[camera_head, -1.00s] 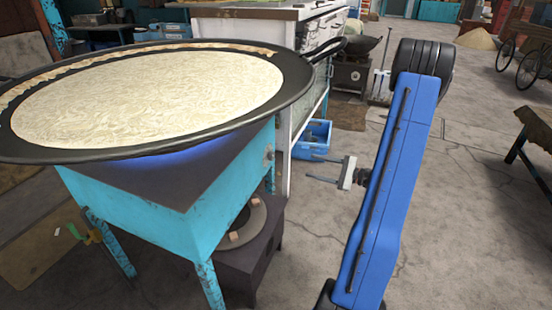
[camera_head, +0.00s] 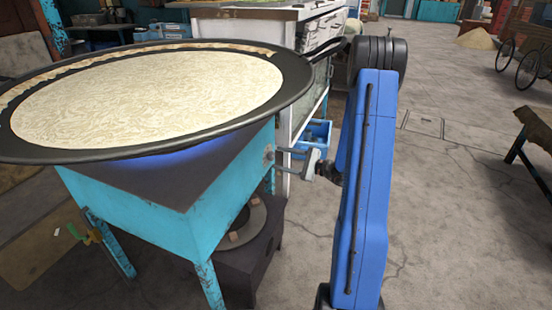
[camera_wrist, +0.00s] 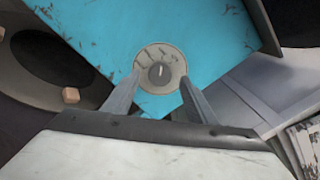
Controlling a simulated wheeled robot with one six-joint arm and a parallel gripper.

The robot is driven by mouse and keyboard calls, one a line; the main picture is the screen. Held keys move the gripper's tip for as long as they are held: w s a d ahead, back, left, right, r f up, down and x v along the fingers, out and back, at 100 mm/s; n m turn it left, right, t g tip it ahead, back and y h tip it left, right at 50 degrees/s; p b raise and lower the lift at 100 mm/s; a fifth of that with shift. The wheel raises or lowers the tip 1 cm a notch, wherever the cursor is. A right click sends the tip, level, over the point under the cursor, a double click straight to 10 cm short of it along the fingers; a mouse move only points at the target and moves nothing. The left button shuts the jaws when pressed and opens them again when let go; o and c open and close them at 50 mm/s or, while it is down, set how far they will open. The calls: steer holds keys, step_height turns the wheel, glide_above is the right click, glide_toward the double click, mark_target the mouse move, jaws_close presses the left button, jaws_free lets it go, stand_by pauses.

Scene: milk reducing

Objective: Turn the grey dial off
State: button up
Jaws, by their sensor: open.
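The grey dial (camera_wrist: 160,73) is a round knob with a short light mark, set on a pale round plate on the turquoise side of the stove (camera_wrist: 200,45). In the head view the dial (camera_head: 268,154) shows small on the stove's right side (camera_head: 232,195). My gripper (camera_head: 276,162) is open, with its two fingers reaching toward the dial. In the wrist view the fingers (camera_wrist: 160,85) stand left and right of the dial, near its plate. I cannot tell whether they touch it. A blue glow shows under the pan.
A wide dark pan (camera_head: 302,85) with pale milk (camera_head: 150,95) overhangs the stove above my gripper. A dark burner stand (camera_head: 240,255) is below. A blue crate (camera_head: 318,132) and white counter (camera_head: 290,60) are behind.

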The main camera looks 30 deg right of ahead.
mark_target(271, 156)
steer(key=shift+x, duration=1.4)
steer(key=c, duration=1.1)
steer(key=shift+m, duration=0.3)
steer(key=m, duration=0.3)
steer(key=shift+m, duration=2.1)
